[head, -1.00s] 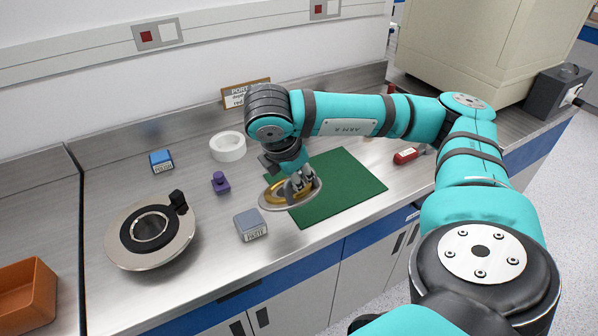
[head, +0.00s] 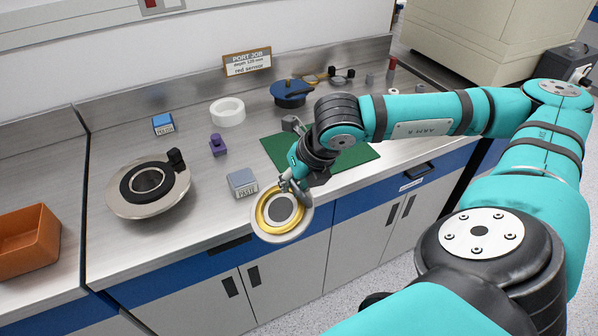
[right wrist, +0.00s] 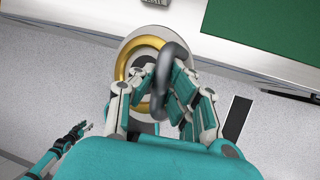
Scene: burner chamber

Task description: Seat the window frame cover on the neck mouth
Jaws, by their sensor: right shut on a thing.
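The window frame cover (head: 264,222) is a pale disc with a gold ring and a grey centre. My right gripper (head: 290,184) is shut on its grey bar handle (right wrist: 172,82) and holds it tilted, out in front of the counter's front edge. The neck mouth (head: 131,187) is a black ring around an opening, on a wide metal flange at the left of the counter, with a black upright piece at its back right. It stands well left of the cover and apart from it. My left gripper (right wrist: 82,132) shows small in the right wrist view; its jaw state is unclear.
A grey paste box (head: 242,183), purple knob piece (head: 218,146), blue box (head: 163,124) and white ring (head: 228,113) stand between neck and green mat (head: 357,157). A blue lidded pan (head: 291,94) is behind. An orange bin (head: 30,245) is far left.

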